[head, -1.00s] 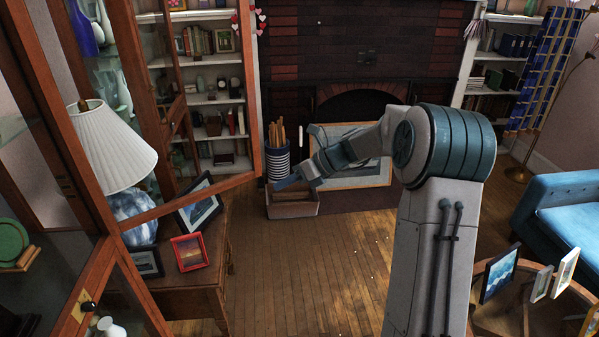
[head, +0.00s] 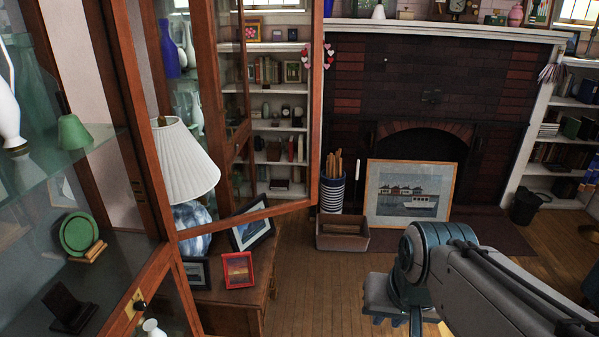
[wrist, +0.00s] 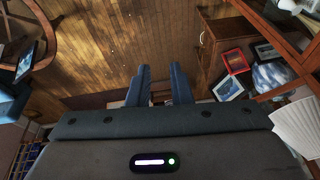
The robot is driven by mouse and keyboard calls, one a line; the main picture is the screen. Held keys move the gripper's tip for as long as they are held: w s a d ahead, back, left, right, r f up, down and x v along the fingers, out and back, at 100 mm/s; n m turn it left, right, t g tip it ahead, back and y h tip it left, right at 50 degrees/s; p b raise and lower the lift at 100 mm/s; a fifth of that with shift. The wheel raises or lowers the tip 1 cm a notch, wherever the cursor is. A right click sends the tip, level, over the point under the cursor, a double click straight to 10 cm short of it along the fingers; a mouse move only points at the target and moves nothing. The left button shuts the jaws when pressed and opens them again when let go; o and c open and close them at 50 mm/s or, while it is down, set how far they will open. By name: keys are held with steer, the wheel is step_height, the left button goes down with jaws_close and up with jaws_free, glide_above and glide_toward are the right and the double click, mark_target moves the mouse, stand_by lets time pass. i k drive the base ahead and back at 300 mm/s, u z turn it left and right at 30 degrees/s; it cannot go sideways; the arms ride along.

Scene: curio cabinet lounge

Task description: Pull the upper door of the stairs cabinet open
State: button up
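The tall wood-framed glass cabinet fills the left of the head view. Its upper glass door (head: 255,214) stands swung out into the room, its free edge reaching toward the fireplace. Below it is a lower door with a brass lock plate (head: 138,303); that door looks closed. Stairs are not seen, so I cannot confirm which cabinet the task names. In the wrist view my gripper (wrist: 160,74) has its two blue fingers apart with nothing between them, above the wooden floor and clear of the cabinet. In the head view the fingers cannot be made out.
A wooden side table (head: 232,308) carries a lamp (head: 185,165) and picture frames close by the door. A wooden box (head: 342,238), a striped holder (head: 332,192) and a framed boat picture (head: 409,193) stand by the fireplace. The floor (head: 320,285) in front is open.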

mark_target(121, 17)
steer(key=k, duration=0.5)
steer(key=z, duration=0.85)
steer(key=i, duration=2.45)
steer(key=u, duration=1.05)
steer(key=i, duration=0.3)
steer(key=u, duration=0.4)
